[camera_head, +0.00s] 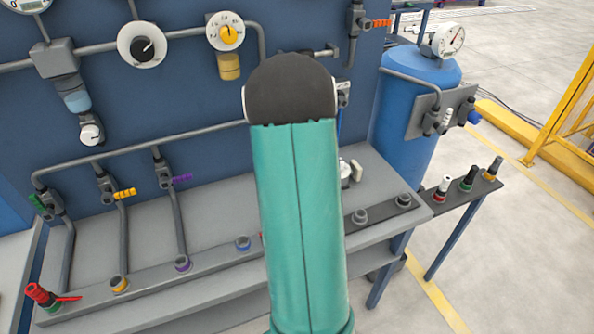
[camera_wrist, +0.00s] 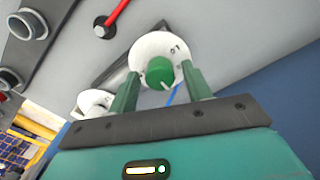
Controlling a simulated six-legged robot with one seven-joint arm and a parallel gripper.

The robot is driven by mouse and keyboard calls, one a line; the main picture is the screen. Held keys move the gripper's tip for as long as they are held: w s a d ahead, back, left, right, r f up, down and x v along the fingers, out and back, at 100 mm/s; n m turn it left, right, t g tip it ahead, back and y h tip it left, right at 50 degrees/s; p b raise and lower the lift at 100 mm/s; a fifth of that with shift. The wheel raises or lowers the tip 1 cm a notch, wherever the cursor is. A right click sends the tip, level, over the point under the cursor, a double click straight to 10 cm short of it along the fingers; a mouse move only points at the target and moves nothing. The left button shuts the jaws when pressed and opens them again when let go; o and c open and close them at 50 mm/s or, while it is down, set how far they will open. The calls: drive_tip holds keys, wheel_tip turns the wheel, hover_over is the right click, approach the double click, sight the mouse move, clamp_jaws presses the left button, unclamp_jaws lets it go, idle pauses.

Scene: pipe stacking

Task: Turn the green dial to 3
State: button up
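The green dial (camera_wrist: 159,72) shows in the wrist view as a round green knob on a white round face. A white pointer line shows on the knob's lower edge, and a "1" is legible at the face's upper right; other marks are too small or hidden. My gripper (camera_wrist: 160,69) is open, with one green finger on each side of the knob. A gap shows between each finger and the knob, and nothing is gripped. In the head view, my teal arm hides the gripper, and I cannot make out the green dial there.
In the head view, a grey workbench (camera_head: 210,228) with pipe sockets runs below the blue panel (camera_head: 185,85). A blue tank (camera_head: 402,125) stands at right.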

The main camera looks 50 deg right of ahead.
drive_tip(key=shift+r, duration=0.1)
wheel_tip(320, 180, up, 14)
drive_tip(key=shift+f, duration=0.2)
idle(0.4)
idle(0.4)
